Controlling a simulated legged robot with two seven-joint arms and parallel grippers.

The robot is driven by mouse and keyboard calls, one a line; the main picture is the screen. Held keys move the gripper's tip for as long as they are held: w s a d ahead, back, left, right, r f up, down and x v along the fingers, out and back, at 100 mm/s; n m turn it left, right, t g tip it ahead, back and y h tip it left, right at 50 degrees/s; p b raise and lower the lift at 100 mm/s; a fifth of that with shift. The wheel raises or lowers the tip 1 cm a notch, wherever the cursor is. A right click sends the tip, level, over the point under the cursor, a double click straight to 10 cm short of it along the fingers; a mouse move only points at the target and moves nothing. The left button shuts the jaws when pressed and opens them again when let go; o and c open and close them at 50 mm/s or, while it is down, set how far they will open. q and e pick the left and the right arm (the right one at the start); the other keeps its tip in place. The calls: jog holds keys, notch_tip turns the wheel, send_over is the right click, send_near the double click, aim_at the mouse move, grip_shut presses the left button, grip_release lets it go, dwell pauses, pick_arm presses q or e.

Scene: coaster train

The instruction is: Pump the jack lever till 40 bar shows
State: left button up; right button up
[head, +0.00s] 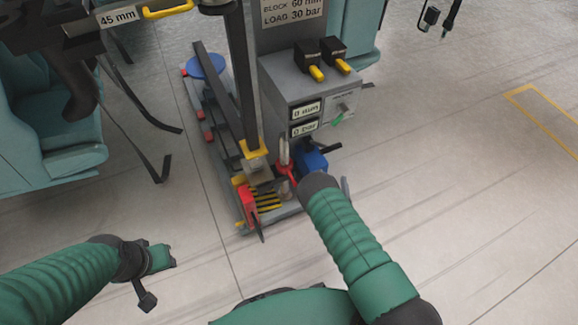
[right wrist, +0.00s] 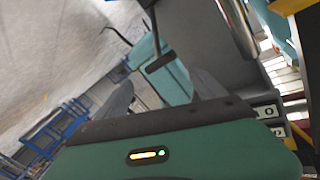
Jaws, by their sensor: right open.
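The jack's grey control box (head: 300,95) carries two readouts. The bar readout (head: 303,129) shows 0 bar and the one above it (head: 306,109) shows 0 mm. Below the box is a blue pump body (head: 312,160) with a short black bar (head: 326,149) sticking out to the right; I cannot tell for sure that this is the lever. My right gripper (right wrist: 160,92) is open, with nothing seen between its fingers. In the head view my wrist hides most of it, close to the pump. My left gripper (head: 160,258) is low at left, away from the jack; its finger opening is unclear.
A placard (head: 291,10) reads BLOCK 60 mm, LOAD 30 bar; another sign (head: 117,16) reads 45 mm. Teal seats are at left.

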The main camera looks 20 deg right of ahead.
jog(key=a+f, duration=0.1)
jog(key=b, duration=0.7)
send_near(320, 145)
jog(key=w+d+r, duration=0.3)
jog(key=w, duration=0.2)
pick_arm(q)
jog(key=s+x, duration=0.1)
jog(key=x, duration=0.6)
jog(key=shift+s+a+f, duration=0.35)
jog(key=shift+s+f, duration=0.1)
jog(key=shift+f, duration=0.15)
pick_arm(e)
jog(key=shift+w+d+r+t, duration=0.15)
jog(key=shift+w+t, duration=0.1)
jog(key=shift+t, duration=0.15)
jog(key=shift+c, duration=0.3)
